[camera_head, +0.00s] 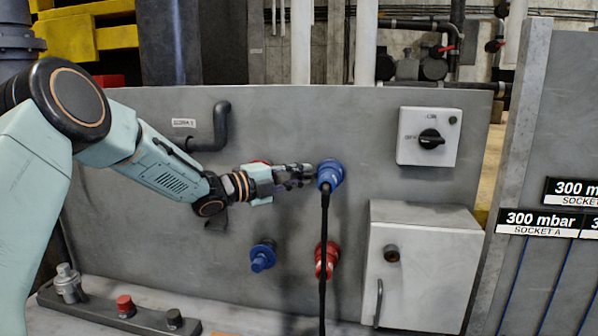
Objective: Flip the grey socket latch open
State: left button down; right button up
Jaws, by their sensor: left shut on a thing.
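A blue socket (330,174) sits on the grey panel, with a black cable hanging straight down from it. My left gripper (308,174) reaches in from the left and its fingertips are at the left side of this blue socket. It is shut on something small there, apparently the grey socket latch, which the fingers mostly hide. I cannot make out the latch's angle. My right gripper is not in view.
Below are another blue socket (262,256) and a red socket (328,258), close to the cable. A switch box (428,136) and a grey cabinet (422,270) are at the right. A bent dark pipe (221,128) stands out above my left forearm.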

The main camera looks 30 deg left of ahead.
pick_arm(q)
jog(key=shift+r, duration=0.1)
jog(key=c, duration=1.2)
grip_release()
jog(key=shift+s+a, duration=0.1)
jog(key=v, duration=1.2)
